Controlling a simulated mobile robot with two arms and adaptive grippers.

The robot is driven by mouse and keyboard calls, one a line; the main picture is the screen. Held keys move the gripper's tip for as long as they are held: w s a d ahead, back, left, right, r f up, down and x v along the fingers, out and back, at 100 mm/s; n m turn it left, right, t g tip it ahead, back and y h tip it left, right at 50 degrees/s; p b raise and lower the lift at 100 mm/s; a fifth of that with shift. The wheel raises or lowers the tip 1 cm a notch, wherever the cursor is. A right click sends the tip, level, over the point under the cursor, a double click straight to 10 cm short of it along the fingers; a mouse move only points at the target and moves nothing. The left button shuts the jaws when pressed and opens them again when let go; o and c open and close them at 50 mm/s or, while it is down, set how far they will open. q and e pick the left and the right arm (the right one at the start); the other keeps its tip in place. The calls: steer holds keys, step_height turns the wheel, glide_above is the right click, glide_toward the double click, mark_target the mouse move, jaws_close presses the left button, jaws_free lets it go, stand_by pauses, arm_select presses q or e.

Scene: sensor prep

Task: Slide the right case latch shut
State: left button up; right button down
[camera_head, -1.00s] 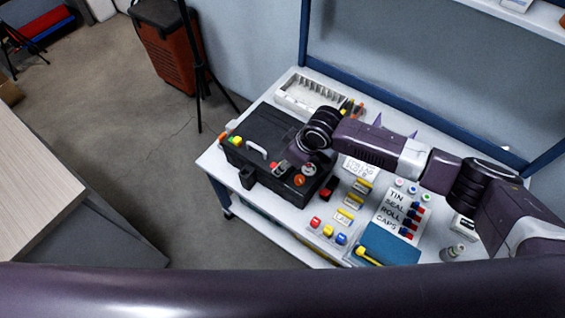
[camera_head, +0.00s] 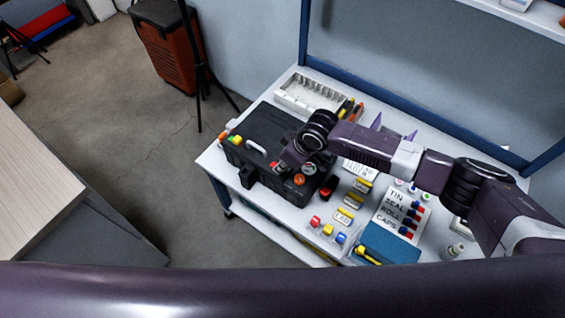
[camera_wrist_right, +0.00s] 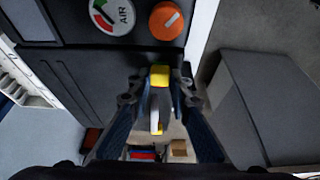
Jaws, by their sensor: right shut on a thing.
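The black case (camera_head: 262,128) lies on the white cart in the head view, with a pale handle on its front. Its dark panel (camera_wrist_right: 70,80) fills the upper left of the right wrist view, by an AIR gauge and an orange knob. A yellow latch piece (camera_wrist_right: 160,76) sits between the fingertips of my right gripper (camera_wrist_right: 158,88), which is shut on it. My left gripper is not in view.
A white divided tray (camera_head: 305,97) stands behind the case. To the right are a label card (camera_head: 392,212), coloured caps, small yellow blocks and a blue box (camera_head: 392,245). The cart's front edge is close below the case, with open floor beyond.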

steer(key=shift+w+a, duration=0.1)
steer(key=shift+w+a+b, duration=0.35)
steer(key=shift+w+a, duration=0.3)
steer(key=shift+a, duration=0.25)
steer(key=shift+r, duration=0.1)
steer(key=c, duration=1.8)
jaws_free()
steer(key=shift+w+a, duration=0.1)
steer(key=shift+o, duration=0.2)
steer(key=v, duration=1.2)
steer(key=shift+a, duration=0.1)
